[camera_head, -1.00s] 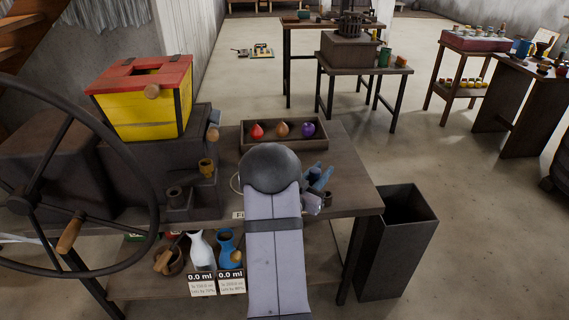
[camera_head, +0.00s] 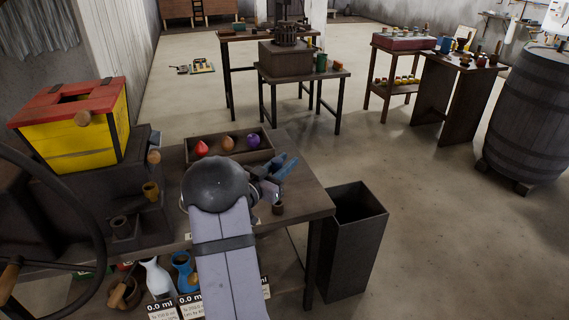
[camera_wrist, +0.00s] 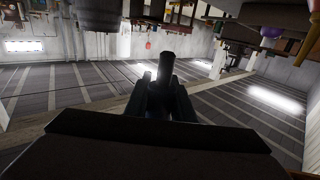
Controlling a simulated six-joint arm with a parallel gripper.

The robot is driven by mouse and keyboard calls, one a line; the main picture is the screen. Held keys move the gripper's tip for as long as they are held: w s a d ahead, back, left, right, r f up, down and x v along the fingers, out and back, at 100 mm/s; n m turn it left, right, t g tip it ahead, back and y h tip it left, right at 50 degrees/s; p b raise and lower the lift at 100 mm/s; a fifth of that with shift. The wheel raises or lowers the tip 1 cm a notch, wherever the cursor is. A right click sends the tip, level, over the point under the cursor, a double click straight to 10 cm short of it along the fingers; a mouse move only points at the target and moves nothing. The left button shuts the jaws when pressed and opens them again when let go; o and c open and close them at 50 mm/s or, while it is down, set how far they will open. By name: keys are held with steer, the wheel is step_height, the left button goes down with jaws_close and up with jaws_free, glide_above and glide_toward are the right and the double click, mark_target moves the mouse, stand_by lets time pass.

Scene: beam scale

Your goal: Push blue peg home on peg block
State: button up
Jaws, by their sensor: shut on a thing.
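My gripper (camera_head: 284,168) has blue fingers and is over the right end of the near workbench, partly hidden behind my grey arm. In the wrist view the fingers look dark, and they are shut on a dark cylindrical thing (camera_wrist: 167,66) that sticks out past them. Its colour is too dark to tell, so I cannot say whether it is the blue peg. I cannot pick out a peg block for certain in either view.
The near workbench (camera_head: 310,195) bears a tray (camera_head: 268,150) with red, brown and purple pear-shaped things, and a yellow box (camera_head: 75,135) with a red top. A dark open bin (camera_head: 345,240) stands to its right. Further off are small tables and a barrel (camera_head: 530,110). Floor between is clear.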

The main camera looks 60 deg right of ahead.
steer(key=shift+f+b, duration=2.05)
steer(key=shift+f, duration=0.75)
steer(key=shift+f, duration=0.25)
steer(key=shift+f+b, duration=0.35)
steer(key=shift+b, duration=0.1)
steer(key=shift+f+b, duration=1.4)
steer(key=shift+f, duration=0.65)
steer(key=o, duration=1.1)
